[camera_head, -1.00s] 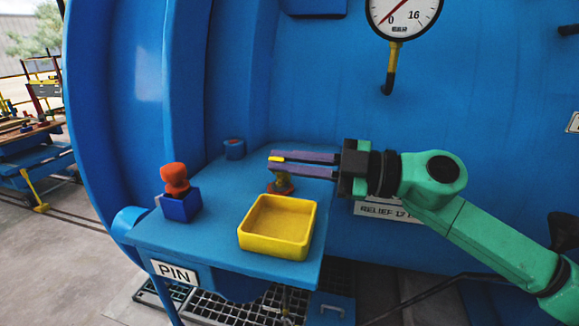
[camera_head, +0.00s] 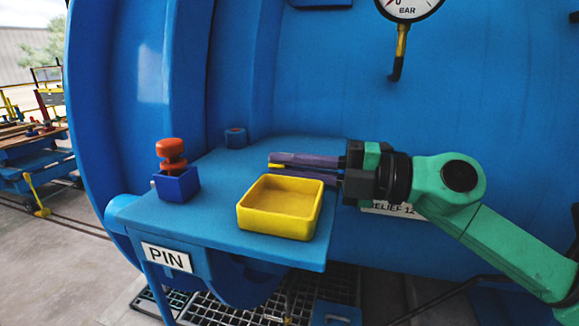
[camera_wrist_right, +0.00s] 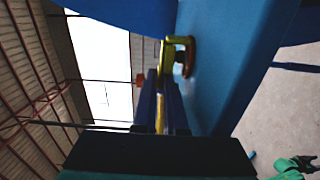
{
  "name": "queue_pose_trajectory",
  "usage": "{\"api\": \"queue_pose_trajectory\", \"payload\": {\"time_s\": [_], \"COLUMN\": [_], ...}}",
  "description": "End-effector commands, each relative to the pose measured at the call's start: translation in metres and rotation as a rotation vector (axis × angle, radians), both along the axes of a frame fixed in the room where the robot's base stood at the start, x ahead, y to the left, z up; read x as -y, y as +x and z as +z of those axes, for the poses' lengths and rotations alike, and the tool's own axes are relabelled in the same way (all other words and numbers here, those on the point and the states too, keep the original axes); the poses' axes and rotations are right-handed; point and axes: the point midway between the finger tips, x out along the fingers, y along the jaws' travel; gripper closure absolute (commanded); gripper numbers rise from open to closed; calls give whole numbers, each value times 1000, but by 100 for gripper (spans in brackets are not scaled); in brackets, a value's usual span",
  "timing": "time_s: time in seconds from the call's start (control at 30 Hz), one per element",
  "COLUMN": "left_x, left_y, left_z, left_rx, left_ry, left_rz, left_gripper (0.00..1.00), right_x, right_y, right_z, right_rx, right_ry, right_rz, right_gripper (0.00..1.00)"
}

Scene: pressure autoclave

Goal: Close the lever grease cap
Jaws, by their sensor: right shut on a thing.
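The lever grease cap shows best in the right wrist view, with a yellow-olive lever (camera_wrist_right: 181,41) and a small brown part beneath it, close beyond my fingertips. My right gripper (camera_head: 272,162) reaches in from the right above the blue shelf, its purple fingers close together. A bit of yellow (camera_head: 276,166) shows at the fingertips in the head view. In the right wrist view a yellow strip lies between the fingers of my right gripper (camera_wrist_right: 160,100), so it is shut on the lever. The rest of the cap is hidden in the head view. My left gripper is not in view.
A yellow tray (camera_head: 279,229) sits on the blue shelf (camera_head: 215,225) just in front of my right gripper. A blue block (camera_head: 176,186) with an orange knob (camera_head: 171,155) stands at left. The blue tank wall (camera_head: 310,85) rises behind the shelf.

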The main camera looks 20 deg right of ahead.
Motion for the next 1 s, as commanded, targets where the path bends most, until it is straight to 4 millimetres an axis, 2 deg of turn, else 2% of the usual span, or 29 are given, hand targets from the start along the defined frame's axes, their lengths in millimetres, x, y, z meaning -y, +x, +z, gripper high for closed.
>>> {"api": "queue_pose_trajectory", "payload": {"time_s": [0.57, 0.6, 0.67, 0.9, 1.0], "left_x": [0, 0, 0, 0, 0], "left_y": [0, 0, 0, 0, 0], "left_z": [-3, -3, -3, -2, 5], "left_rx": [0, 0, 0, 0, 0], "left_ry": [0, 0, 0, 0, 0], "left_rz": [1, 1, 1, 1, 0], "left_gripper": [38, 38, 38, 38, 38], "right_x": [0, 0, 0, 0, 0], "right_y": [0, 0, 0, 0, 0], "right_z": [-2, -2, -2, -2, 3], "right_rx": [31, 31, 30, 26, -20], "right_ry": [-21, -21, -20, -19, 11], "right_rz": [1, 1, 1, 1, 1], "right_gripper": [100, 79, 60, 60, 60]}}
